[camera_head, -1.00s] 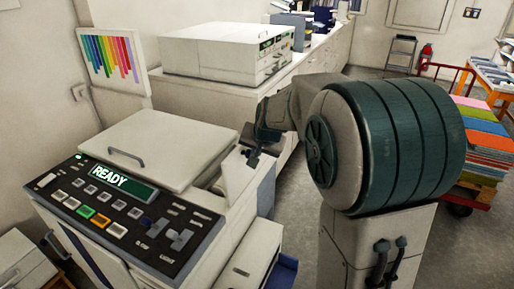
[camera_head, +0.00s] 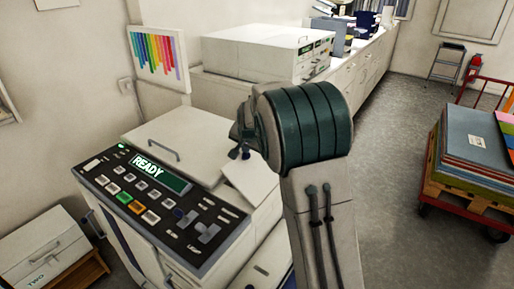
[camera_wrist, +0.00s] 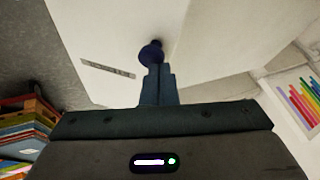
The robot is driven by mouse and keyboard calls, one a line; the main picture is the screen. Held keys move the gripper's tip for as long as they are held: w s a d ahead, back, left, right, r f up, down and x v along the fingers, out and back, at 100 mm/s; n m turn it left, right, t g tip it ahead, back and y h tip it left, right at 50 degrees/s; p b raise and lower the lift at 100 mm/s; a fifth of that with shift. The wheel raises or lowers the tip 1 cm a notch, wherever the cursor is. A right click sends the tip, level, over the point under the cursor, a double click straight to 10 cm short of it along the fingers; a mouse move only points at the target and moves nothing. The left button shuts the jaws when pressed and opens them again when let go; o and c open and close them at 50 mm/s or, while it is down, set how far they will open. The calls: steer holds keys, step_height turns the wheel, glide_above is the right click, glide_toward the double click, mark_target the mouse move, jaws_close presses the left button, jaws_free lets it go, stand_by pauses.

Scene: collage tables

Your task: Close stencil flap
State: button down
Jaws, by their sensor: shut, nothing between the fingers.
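The stencil flap (camera_head: 254,180) is a pale panel on the right side of the white printing machine (camera_head: 187,133), to the right of its top lid. It looks slightly tilted, and my arm hides its far part. My gripper (camera_head: 238,150) is at the flap's far left edge. In the wrist view my gripper (camera_wrist: 160,70) has its fingers shut together, with their tips at a dark blue knob (camera_wrist: 151,52) on a pale panel. The fingertips appear to touch the knob, but it is not between them. A small printed label (camera_wrist: 108,68) is on that panel.
The machine's control panel (camera_head: 152,208) reads READY. A white boxy unit (camera_head: 267,52) sits on the counter behind. A red cart (camera_head: 455,213) with stacked paper stands at the right, with clear floor between.

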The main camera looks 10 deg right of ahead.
steer(key=w+a+f, duration=0.1)
steer(key=f, duration=0.2)
steer(key=w+a+f+g+h+b, duration=0.1)
steer(key=w+a+f, duration=0.1)
steer(key=f, duration=0.1)
steer(key=w+a+f+g+b, duration=0.1)
steer(key=a+f, duration=0.1)
steer(key=f, duration=0.1)
steer(key=shift+w+n+h, duration=0.3)
steer(key=shift+h, duration=0.1)
steer(key=shift+s+f, duration=0.15)
steer(key=shift+f, duration=0.1)
steer(key=shift+r, duration=0.1)
steer(key=w+a+r, duration=0.3)
steer(key=a+r, duration=0.5)
steer(key=r, duration=0.1)
steer(key=shift+w+r, duration=0.25)
steer(key=shift+w, duration=0.05)
